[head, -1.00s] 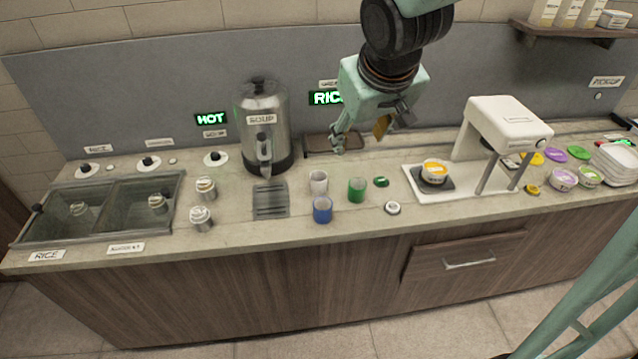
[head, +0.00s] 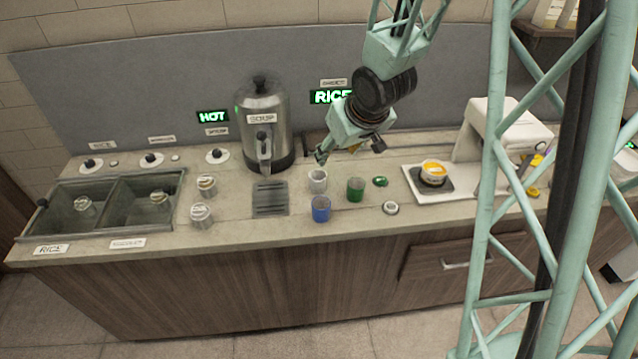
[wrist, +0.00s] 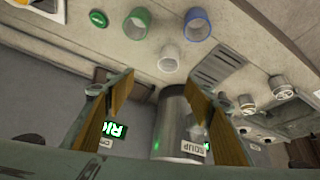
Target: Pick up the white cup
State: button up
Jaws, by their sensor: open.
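The white cup (head: 317,181) stands upright on the counter in the head view, behind the blue cup (head: 321,208) and left of the green cup (head: 355,189). In the wrist view the white cup (wrist: 168,65) appears between and beyond the open fingers, with the green cup (wrist: 137,22) and blue cup (wrist: 197,24) past it. My gripper (head: 348,152) is open and empty, above the counter just behind and right of the white cup, not touching it in either view. The gripper (wrist: 165,85) shows two wide-apart fingers with tan inner pads.
The steel soup urn (head: 262,125) stands left of my gripper. A drain grate (head: 270,198) lies left of the cups. A green lid (head: 380,181) and small white-rimmed item (head: 391,208) lie to the right.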

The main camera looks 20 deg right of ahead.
notch_tip(320, 180, down, 6)
jog(key=w+a+y, duration=0.1)
jog(key=w, duration=0.1)
jog(key=shift+w+a+r+p, duration=0.15)
jog(key=shift+a+r+p, duration=0.05)
jog(key=shift+r+p, duration=0.1)
jog(key=shift+w+f, duration=0.1)
jog(key=shift+f, duration=0.05)
jog(key=b, duration=0.1)
send_near(318, 177)
jog(key=shift+a+f, duration=0.7)
jog(key=shift+f, duration=0.05)
jog(key=shift+w+f, duration=0.1)
dwell(0.4)
jog(key=shift+b+x, duration=0.35)
jog(key=shift+x, duration=2.15)
jog(key=shift+c, duration=0.7)
jog(key=c, duration=0.9)
